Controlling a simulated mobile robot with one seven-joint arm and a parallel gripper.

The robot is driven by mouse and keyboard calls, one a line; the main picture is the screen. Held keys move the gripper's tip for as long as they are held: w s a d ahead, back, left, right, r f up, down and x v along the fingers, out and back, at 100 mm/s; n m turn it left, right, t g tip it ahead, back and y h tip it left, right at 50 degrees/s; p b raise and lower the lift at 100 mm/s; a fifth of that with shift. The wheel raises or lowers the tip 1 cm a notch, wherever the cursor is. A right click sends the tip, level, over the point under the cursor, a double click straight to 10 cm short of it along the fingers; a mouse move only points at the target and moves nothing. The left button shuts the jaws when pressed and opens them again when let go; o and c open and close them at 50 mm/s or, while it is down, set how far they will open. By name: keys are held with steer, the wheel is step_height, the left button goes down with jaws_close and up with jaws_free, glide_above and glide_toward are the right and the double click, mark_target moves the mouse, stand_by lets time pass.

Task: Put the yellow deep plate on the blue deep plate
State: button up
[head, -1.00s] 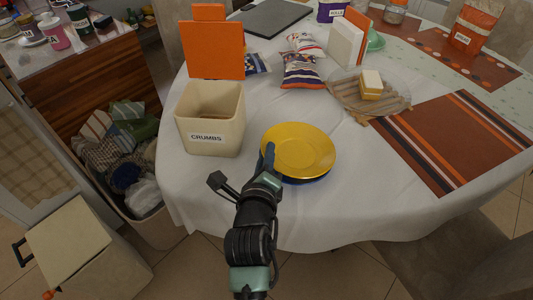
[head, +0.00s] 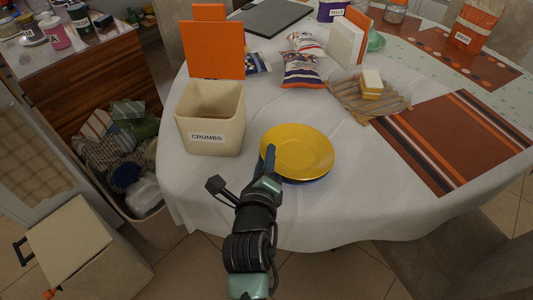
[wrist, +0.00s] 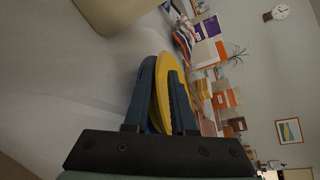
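The yellow deep plate (head: 299,150) sits over the blue deep plate (head: 309,181) near the table's front edge. Only a thin dark blue edge shows below the yellow one in the head view. My gripper (head: 270,158) is at the left front rim of the plates, one finger above the yellow rim. In the wrist view the yellow plate (wrist: 162,88) shows edge-on between the fingers of my gripper (wrist: 162,95). The fingers stand apart around the rim. Whether they touch it is hard to see. Blue plate and lower finger are hard to tell apart there.
A cream box (head: 211,118) labelled CRUMBS stands close left of the plates. A striped brown placemat (head: 455,143) lies at right. White cloth is clear between.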

steer(key=shift+v, duration=1.35)
steer(key=shift+s, duration=0.1)
steer(key=o, duration=0.6)
steer(key=shift+c, duration=0.2)
steer(key=s, duration=0.7)
steer(key=shift+s+b, duration=0.2)
steer(key=shift+b, duration=0.1)
stand_by(0.7)
steer(key=shift+s+a, duration=0.1)
steer(key=shift+a, duration=0.05)
stand_by(0.5)
